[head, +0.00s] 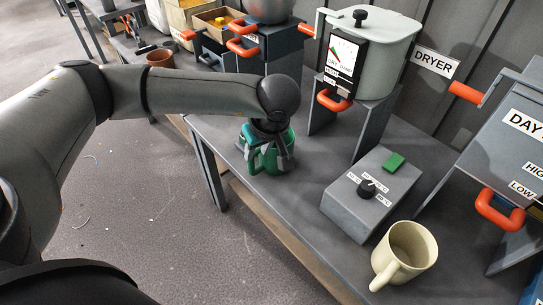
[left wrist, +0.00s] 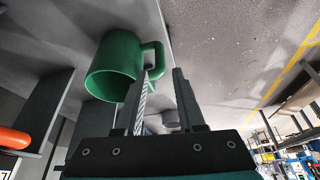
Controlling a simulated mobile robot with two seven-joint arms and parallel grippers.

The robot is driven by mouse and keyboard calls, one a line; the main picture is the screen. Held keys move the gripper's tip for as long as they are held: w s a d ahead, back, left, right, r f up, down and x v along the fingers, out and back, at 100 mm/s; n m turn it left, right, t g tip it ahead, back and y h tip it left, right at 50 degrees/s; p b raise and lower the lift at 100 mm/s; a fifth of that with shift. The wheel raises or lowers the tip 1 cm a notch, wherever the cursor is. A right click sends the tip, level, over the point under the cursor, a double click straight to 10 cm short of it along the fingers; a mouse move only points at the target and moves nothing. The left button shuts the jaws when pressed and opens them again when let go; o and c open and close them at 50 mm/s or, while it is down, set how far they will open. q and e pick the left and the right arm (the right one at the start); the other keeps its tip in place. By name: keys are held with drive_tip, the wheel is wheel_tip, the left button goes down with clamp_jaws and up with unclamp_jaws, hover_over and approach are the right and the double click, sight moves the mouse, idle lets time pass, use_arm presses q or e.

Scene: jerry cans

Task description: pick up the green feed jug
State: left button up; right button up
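The green feed jug (head: 264,162) stands near the left edge of the grey bench in the head view, partly hidden by my left gripper (head: 270,150) above it. In the left wrist view the jug (left wrist: 112,70) has an open round mouth and a handle on its right side. My left gripper (left wrist: 161,73) is open there, with a clear gap between its fingers. The handle shows just beyond the fingertips, partly in line with the gap. I cannot tell whether a finger touches it. My right gripper is not in view.
A cream mug (head: 405,253) and a grey control box (head: 366,195) with a knob and green button stand on the bench (head: 300,195) to the right. A grey dryer pot (head: 375,50) with an orange handle stands behind. Open floor (head: 130,200) lies left of the bench.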

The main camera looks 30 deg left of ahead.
sight(253, 165)
use_arm(q)
drive_tip(key=shift+b+x, duration=1)
drive_tip(key=shift+x, duration=2.2)
drive_tip(key=b+x, duration=0.1)
drive_tip(key=x, duration=0.1)
drive_tip(key=shift+f, duration=0.4)
drive_tip(key=shift+w+a+f, duration=0.1)
drive_tip(key=shift+a+f, duration=0.15)
drive_tip(key=shift+f, duration=0.25)
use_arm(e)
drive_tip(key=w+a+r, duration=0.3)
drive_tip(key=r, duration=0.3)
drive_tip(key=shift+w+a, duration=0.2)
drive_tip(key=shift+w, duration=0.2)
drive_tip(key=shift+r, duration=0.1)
use_arm(q)
clamp_jaws()
